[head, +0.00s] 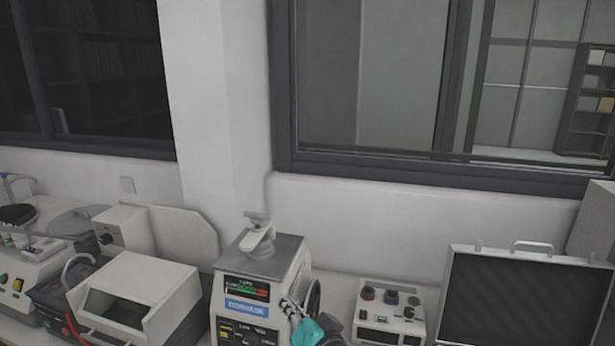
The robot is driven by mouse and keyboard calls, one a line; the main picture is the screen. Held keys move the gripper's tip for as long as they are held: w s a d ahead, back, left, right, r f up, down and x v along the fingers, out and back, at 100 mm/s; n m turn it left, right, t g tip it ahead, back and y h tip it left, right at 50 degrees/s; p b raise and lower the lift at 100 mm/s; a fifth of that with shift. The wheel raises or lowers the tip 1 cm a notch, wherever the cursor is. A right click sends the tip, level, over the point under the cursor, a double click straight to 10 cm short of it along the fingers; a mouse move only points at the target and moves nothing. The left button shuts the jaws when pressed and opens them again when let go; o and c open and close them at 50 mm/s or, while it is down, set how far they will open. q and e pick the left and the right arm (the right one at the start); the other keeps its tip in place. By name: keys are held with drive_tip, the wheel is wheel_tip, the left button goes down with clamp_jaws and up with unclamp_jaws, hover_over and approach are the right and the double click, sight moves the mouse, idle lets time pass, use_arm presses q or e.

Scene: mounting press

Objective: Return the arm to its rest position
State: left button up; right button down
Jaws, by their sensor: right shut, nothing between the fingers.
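The mounting press (262,270) is a white and grey box-shaped machine at the bottom middle of the head view. It has a lever on top, a small lit display and a blue label on its front. My right gripper (291,306) shows small at the bottom edge, in front of the press's right side. Its fingers are shut and empty, with a teal part beside them. Whether it touches the press cannot be told. My left gripper is not in view.
A white open-fronted machine (140,292) stands left of the press, with more equipment further left. A control box (389,311) with knobs stands to the right, then a case with a dark panel (500,298). A wall and windows are behind.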

drive_tip(key=s+d+f+n+g+h+b, duration=0.1)
drive_tip(key=s+d+f+g+h, duration=0.2)
drive_tip(key=s+d+f, duration=0.5)
drive_tip(key=s+d+f+n+g+h+b, duration=0.1)
drive_tip(key=s+d+f+g+h, duration=0.2)
drive_tip(key=s+d+f+h, duration=0.2)
drive_tip(key=s+d+f, duration=0.3)
drive_tip(key=d+f, duration=0.4)
drive_tip(key=d, duration=0.2)
drive_tip(key=shift+f+n+g+b, duration=0.3)
drive_tip(key=shift+g+b, duration=0.1)
